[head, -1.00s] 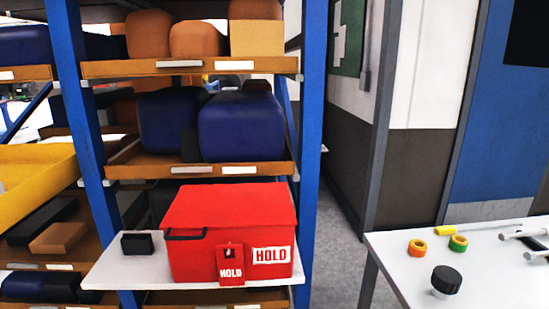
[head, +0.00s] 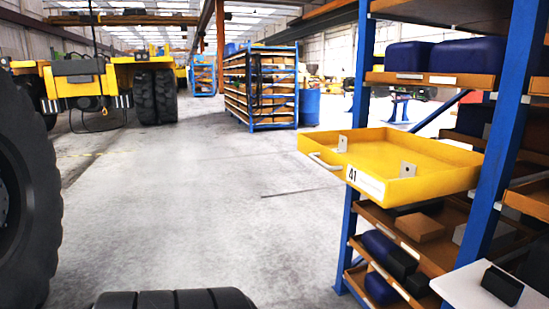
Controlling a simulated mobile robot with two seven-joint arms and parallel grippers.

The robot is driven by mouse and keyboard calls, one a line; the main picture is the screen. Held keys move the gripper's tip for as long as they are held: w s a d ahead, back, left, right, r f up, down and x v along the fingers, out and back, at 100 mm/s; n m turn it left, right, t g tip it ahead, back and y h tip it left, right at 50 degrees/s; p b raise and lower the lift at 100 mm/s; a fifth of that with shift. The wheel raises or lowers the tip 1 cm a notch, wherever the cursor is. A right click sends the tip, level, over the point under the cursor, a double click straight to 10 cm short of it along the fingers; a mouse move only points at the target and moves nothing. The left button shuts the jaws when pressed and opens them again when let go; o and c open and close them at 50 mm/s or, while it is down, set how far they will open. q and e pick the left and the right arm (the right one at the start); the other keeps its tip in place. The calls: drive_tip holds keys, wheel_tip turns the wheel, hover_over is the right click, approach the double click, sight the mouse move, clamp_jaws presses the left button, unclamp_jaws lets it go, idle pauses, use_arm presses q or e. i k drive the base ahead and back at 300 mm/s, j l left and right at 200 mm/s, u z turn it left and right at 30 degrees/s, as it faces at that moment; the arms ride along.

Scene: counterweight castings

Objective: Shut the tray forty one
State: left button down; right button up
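The yellow tray forty one (head: 410,160) is at the right of the head view. It is slid out of the blue rack (head: 505,130) and juts to the left over the aisle. Its front carries a white label reading 41 (head: 366,183) and a pale handle (head: 325,162). Neither of my grippers shows in this view.
A white shelf with a black block (head: 502,285) sits at the lower right. A large tyre (head: 25,180) stands at the left, and another dark tyre-like thing (head: 175,299) at the bottom. Between them the grey floor (head: 210,200) is clear. Another rack (head: 262,88) stands farther back.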

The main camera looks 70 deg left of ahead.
sight(373, 156)
drive_tip(key=u, duration=1.7)
